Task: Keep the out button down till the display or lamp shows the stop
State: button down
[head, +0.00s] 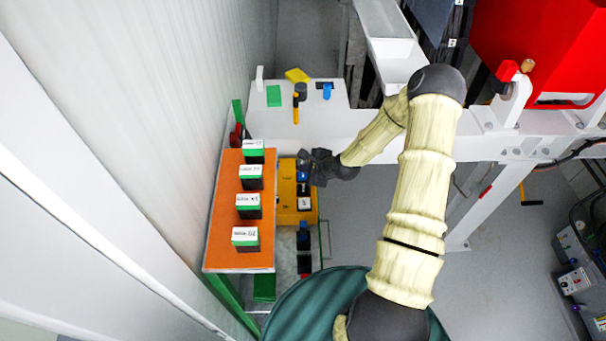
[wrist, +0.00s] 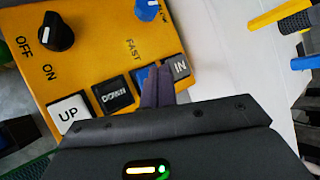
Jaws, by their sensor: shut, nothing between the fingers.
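The yellow control box (head: 287,207) is beside the orange table in the head view. In the wrist view its yellow panel (wrist: 85,62) fills the upper left. A white UP button (wrist: 69,113), a black DOWN button (wrist: 113,95) and a dark IN button (wrist: 179,67) show there. A blue button (wrist: 141,78) between DOWN and IN is mostly hidden by my gripper (wrist: 158,73); its label is covered. My gripper is shut and empty, its fingertips over or on that button. I cannot tell whether it is pressed down. No display or stop lamp can be made out.
The panel also has a black OFF/ON knob (wrist: 56,33) and a blue knob (wrist: 147,9). Several labelled black-and-green boxes, one nearest me (head: 245,240), stand on the orange table (head: 222,222). Small tools lie on the white surface (head: 325,112) behind. A red machine (head: 540,45) is at right.

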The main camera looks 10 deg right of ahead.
jog(key=shift+f+b, duration=0.3)
jog(key=shift+f, duration=0.15)
jog(key=shift+f+b, duration=0.35)
jog(key=shift+f, duration=0.15)
dwell(0.8)
jog(key=shift+r, duration=0.15)
dwell(0.4)
jog(key=shift+r+p, duration=0.75)
jog(key=shift+r, duration=0.05)
jog(key=shift+r+p, duration=1.9)
jog(key=shift+r, duration=0.65)
